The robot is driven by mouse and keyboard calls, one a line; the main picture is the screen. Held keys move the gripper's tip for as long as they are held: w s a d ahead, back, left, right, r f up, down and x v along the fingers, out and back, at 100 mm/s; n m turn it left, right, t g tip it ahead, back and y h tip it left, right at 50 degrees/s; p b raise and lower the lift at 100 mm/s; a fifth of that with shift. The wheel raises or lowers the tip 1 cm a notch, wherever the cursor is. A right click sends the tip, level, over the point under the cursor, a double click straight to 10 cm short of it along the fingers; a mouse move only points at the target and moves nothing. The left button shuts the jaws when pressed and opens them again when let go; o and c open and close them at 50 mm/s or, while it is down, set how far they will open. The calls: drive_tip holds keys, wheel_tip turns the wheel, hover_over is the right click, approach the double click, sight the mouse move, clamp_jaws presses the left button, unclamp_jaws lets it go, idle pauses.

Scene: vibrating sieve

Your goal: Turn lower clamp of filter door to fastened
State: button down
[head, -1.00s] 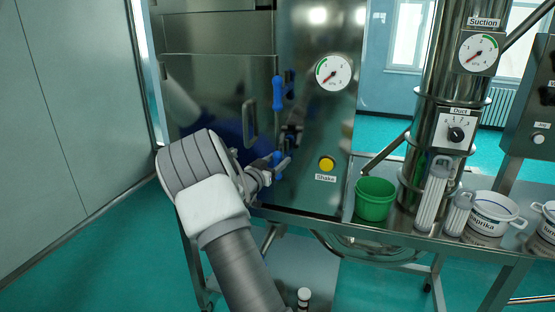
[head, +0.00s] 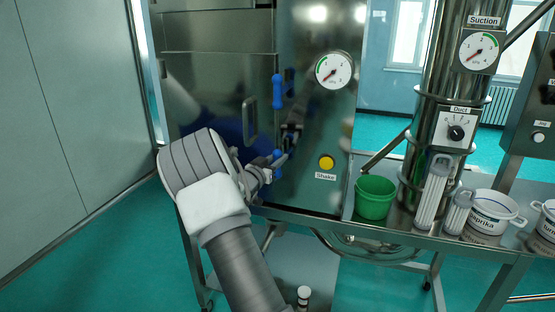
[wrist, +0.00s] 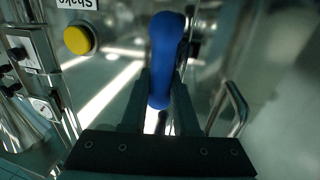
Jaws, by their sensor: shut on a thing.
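The lower clamp (head: 277,156) of the filter door has a blue handle, low on the steel cabinet by the door's right edge. In the head view my gripper (head: 271,170) is at this handle, and my arm's end hides part of it. In the wrist view the blue handle (wrist: 165,62) stands between the two dark fingers of my gripper (wrist: 160,95), which are shut on it. The filter door (head: 215,95) is a steel panel with a bar handle (head: 250,119). The door looks closed against the cabinet. The upper clamp (head: 278,92) has its blue handle upright.
The yellow Shake button (head: 326,163) is right of the lower clamp, and shows in the wrist view (wrist: 79,40). A gauge (head: 334,71) sits above it. A green bucket (head: 375,198), white filter cartridges (head: 434,195) and a paprika tub (head: 490,216) stand on the table at right.

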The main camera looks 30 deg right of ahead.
drive_tip(key=shift+n, duration=0.3)
drive_tip(key=n, duration=0.3)
drive_tip(key=shift+w+a+f+n+t+h, duration=0.15)
drive_tip(key=shift+w+a+n+t+h, duration=0.15)
drive_tip(key=shift+w+n+t, duration=0.1)
drive_tip(key=n+t+b, duration=0.1)
drive_tip(key=n, duration=0.4)
drive_tip(key=f+n+t+b, duration=0.1)
drive_tip(key=n, duration=0.4)
drive_tip(key=w+f+n+t+b, duration=0.1)
drive_tip(key=n, duration=0.4)
drive_tip(key=shift+a+n+t+y, duration=0.3)
drive_tip(key=shift+a+t+y, duration=0.05)
drive_tip(key=shift+t+y, duration=0.05)
drive_tip(key=c, duration=0.7)
unclamp_jaws()
